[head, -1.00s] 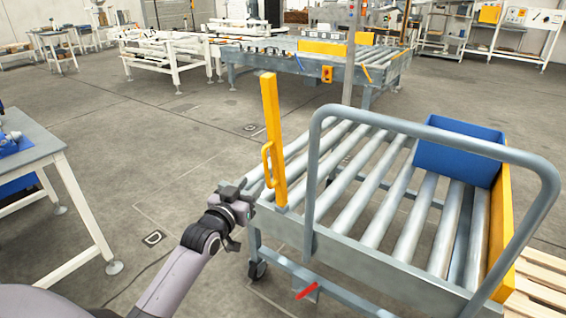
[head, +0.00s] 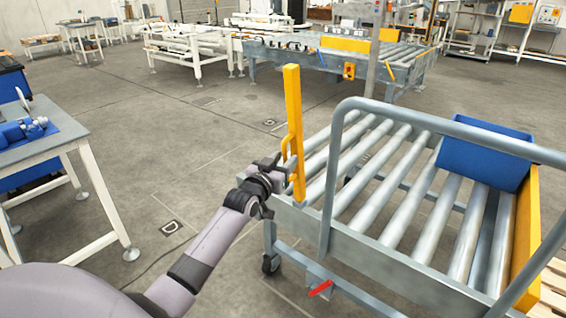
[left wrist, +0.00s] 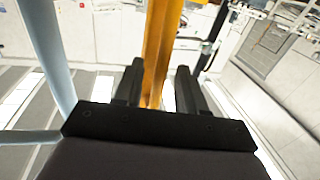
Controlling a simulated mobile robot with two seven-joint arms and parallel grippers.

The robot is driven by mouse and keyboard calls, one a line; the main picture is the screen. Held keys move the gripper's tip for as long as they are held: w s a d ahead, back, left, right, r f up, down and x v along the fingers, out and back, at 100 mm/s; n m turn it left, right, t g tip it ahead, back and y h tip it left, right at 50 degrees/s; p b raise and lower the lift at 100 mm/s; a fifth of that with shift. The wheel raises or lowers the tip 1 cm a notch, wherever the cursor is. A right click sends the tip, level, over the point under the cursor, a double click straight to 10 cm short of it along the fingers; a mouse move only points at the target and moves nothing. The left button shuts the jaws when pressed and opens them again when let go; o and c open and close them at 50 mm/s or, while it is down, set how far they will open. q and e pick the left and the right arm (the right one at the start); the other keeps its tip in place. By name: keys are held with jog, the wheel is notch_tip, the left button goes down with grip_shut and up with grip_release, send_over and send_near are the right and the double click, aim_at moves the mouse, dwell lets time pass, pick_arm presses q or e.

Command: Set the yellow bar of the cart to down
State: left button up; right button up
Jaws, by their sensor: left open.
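The yellow bar (head: 293,120) stands upright at the near left corner of the roller cart (head: 400,262), with a yellow handle on its left side. My left gripper (head: 284,172) is at the lower part of the bar, by the lower end of the handle. In the left wrist view the yellow bar (left wrist: 158,50) runs between the two open fingers of my left gripper (left wrist: 157,85). I cannot tell whether a finger touches it. My right gripper is not in view.
A blue bin (head: 484,155) sits on the cart's rollers at the far right. A grey tube frame (head: 335,180) rises at the cart's near side. A red lever (head: 320,289) is below it. A workbench (head: 60,140) stands at the left.

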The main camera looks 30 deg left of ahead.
pick_arm(q)
grip_shut()
